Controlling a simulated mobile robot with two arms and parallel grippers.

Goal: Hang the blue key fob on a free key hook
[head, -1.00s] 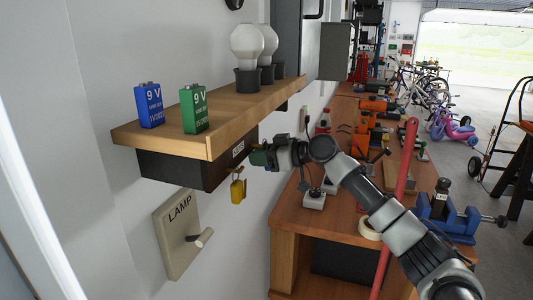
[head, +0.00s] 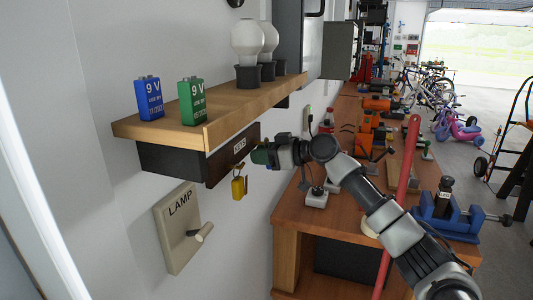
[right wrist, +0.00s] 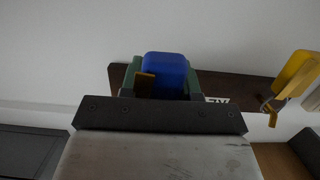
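My right gripper (head: 264,155) is beside the dark key board (head: 222,166), whose KEYS label faces it, under the wooden shelf. In the right wrist view, its green fingers (right wrist: 160,80) are shut on the blue key fob (right wrist: 168,70). A small brass piece shows at the fob's left; I cannot tell whether it is a hook or part of the fob. The blue fob is hidden in the head view. A yellow key fob (head: 238,188) hangs from the board and shows at the right in the right wrist view (right wrist: 296,72). My left gripper is not in view.
The wooden shelf (head: 222,118) above holds a blue battery (head: 150,98), a green battery (head: 192,100) and bulbs. A LAMP switch plate (head: 178,228) is on the wall below. The cluttered workbench (head: 290,209) stands to the right, beneath my right arm.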

